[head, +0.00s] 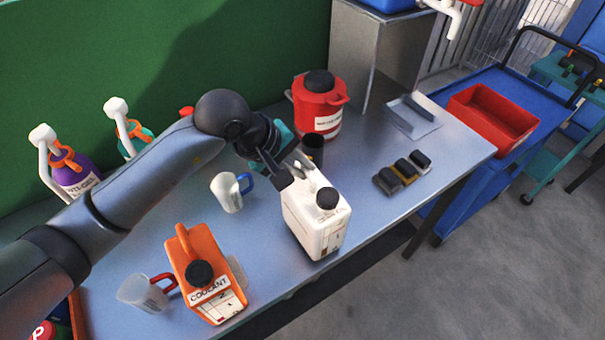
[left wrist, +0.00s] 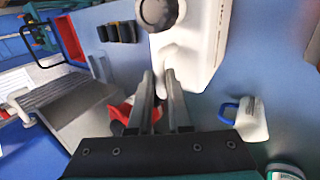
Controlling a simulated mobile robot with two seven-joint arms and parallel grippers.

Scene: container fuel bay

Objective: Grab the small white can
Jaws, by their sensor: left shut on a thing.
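The small white can (head: 318,222) stands on the workbench near its front edge, with a dark round cap on top. My left gripper (head: 296,173) comes in from the left and is shut on the can's handle at the top. In the left wrist view the two fingers (left wrist: 163,88) close on the white handle, beside the can's body (left wrist: 207,45) and cap. The can looks upright; I cannot tell whether it touches the bench. My right gripper is not in view.
An orange can (head: 207,275) and measuring jugs (head: 145,293) (head: 229,193) stand on the bench (head: 262,262) to the left. A red container (head: 318,112) and a dark cup (head: 313,147) are behind. Small dark blocks (head: 387,181) lie right. A blue cart carries a red tray (head: 493,118).

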